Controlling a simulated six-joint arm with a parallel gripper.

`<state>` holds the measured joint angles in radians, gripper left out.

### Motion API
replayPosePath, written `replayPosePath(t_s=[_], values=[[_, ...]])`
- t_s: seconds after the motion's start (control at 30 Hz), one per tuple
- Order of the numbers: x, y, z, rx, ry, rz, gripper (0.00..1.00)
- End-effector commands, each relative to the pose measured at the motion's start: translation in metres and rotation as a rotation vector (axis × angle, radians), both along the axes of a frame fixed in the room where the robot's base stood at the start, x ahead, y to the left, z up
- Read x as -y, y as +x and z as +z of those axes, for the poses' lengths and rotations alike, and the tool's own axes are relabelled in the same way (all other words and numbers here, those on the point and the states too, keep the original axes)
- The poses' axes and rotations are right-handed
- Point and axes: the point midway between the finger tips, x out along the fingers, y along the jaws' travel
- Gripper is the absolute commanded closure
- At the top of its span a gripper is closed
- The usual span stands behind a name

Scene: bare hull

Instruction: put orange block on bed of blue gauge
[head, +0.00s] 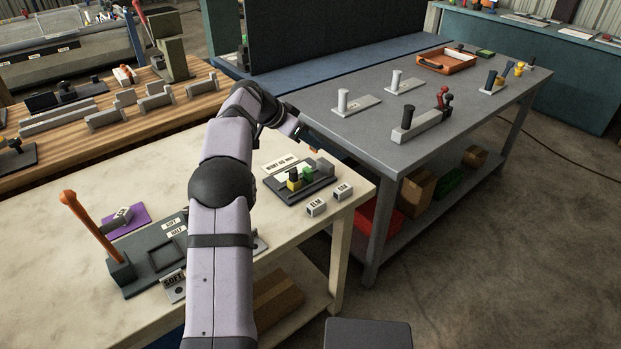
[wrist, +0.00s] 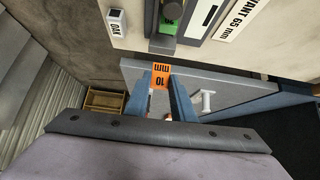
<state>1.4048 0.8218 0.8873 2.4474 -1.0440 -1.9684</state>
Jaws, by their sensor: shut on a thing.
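My gripper (head: 304,139) is held above the far right end of the pale bench. It is shut on an orange block (wrist: 160,74) marked "10 mm", which sits between the blue-grey fingers in the wrist view. In the head view only a small bit of the orange block (head: 315,151) shows past the fingers. Below stands a dark fixture (head: 291,197) with green and yellow blocks and a "WANT 65 mm" sign (wrist: 243,20). A small stand with a dark blue post (head: 491,80) is on the grey table; I cannot tell whether it is the blue gauge.
White tiles "ELM" (head: 316,207) and "OAK" (head: 343,191) lie at the pale bench's edge. A gap separates the two tables.

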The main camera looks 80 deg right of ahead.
Motion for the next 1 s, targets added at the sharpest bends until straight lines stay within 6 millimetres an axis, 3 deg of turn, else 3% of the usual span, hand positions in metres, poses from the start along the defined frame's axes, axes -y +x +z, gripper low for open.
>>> replayPosePath(t_s=[0.3,0.67,1.0], values=[[-0.001,0.0,-0.042,-0.002,0.003,0.001,1.0],[0.0,0.001,-0.055,-0.001,0.003,0.0,1.0],[0.0,0.001,-0.096,-0.001,0.003,0.001,1.0]])
